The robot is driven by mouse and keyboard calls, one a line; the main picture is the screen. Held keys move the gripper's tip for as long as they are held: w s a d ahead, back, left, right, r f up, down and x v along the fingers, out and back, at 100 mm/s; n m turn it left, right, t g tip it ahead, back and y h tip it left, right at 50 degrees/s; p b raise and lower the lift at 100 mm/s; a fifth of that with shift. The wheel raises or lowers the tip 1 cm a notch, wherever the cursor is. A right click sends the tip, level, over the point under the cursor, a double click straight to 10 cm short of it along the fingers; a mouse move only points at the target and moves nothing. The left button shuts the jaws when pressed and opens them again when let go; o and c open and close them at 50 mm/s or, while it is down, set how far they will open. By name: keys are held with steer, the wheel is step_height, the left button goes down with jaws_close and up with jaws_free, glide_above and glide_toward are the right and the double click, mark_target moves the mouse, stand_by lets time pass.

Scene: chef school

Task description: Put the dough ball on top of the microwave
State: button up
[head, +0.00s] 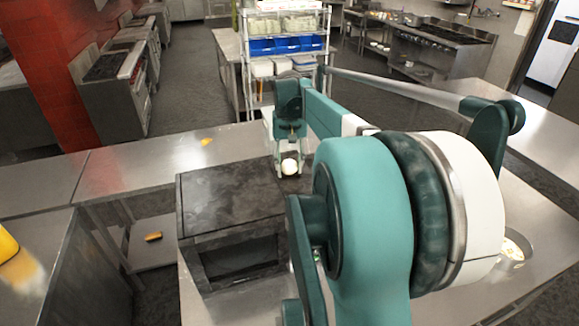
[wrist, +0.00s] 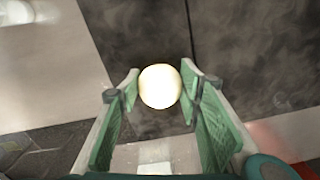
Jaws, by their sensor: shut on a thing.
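The pale, round dough ball (head: 289,166) is held between the fingertips of my gripper (head: 289,170) in the head view. The wrist view shows the ball (wrist: 160,86) between the two green-padded fingers (wrist: 158,88), with a dark surface beyond it. The microwave (head: 225,190) is a dark box with a scuffed flat top and an open-looking front, standing on a metal counter. The ball appears at the far right part of its top. I cannot tell whether it touches the top. My arm hides the microwave's right side.
A small orange item (head: 206,142) lies on the steel counter behind the microwave. Another (head: 153,236) lies on a lower shelf at left. A yellow object (head: 8,243) sits at the left edge. A shelf rack with blue bins (head: 275,46) stands behind. The microwave's visible top is clear.

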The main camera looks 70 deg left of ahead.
mark_target(290, 162)
steer(key=shift+f, duration=0.35)
steer(key=o, duration=0.9)
steer(key=shift+r, duration=0.25)
step_height(290, 162, up, 12)
steer(key=shift+b, duration=0.4)
stand_by(0.4)
stand_by(0.4)
